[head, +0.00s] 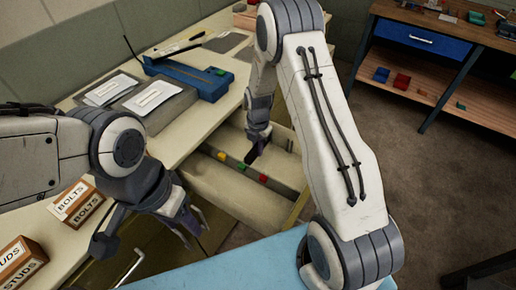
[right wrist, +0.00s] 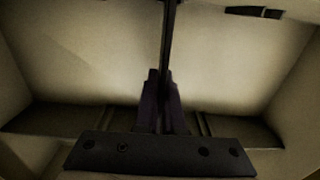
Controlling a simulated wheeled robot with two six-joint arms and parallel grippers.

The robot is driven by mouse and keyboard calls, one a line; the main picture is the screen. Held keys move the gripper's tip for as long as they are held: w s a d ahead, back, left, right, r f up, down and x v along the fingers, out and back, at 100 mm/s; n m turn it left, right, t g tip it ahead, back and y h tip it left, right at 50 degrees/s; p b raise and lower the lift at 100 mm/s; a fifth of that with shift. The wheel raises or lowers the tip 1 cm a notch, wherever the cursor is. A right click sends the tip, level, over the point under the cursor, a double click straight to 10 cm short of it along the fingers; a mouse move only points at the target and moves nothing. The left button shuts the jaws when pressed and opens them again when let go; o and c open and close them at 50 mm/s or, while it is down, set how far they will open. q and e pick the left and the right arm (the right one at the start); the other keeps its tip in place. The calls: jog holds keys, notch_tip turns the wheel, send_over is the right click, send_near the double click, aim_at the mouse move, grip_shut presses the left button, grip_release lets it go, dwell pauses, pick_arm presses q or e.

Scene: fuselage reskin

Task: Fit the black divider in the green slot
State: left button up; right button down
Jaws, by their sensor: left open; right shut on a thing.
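An open drawer (head: 205,182) holds a ledge with coloured marks: the yellow mark (head: 221,155), the green slot mark (head: 248,167) and the red mark (head: 263,178). My right gripper (head: 257,140) reaches down into the drawer, shut on the black divider (head: 252,154). In the head view the divider's small visible part shows just above the green mark; whether it touches the slot I cannot tell. In the right wrist view the divider (right wrist: 169,35) shows edge-on as a thin dark strip between the fingers (right wrist: 160,105). My left gripper (head: 190,215) is open and empty, left of the drawer.
Cartons marked BOLTS (head: 76,204) and STUDS (head: 20,262) stand at the left. A wooden shelf unit (head: 480,100) with a blue drawer (head: 420,38) stands at the far right.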

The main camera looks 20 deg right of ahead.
jog(key=shift+f+b, duration=0.5)
jog(key=shift+f, duration=0.3)
jog(key=c, duration=0.9)
grip_release()
jog(key=shift+c, duration=0.2)
jog(key=shift+r, duration=0.1)
notch_tip(320, 180, up, 10)
jog(key=shift+r, duration=0.15)
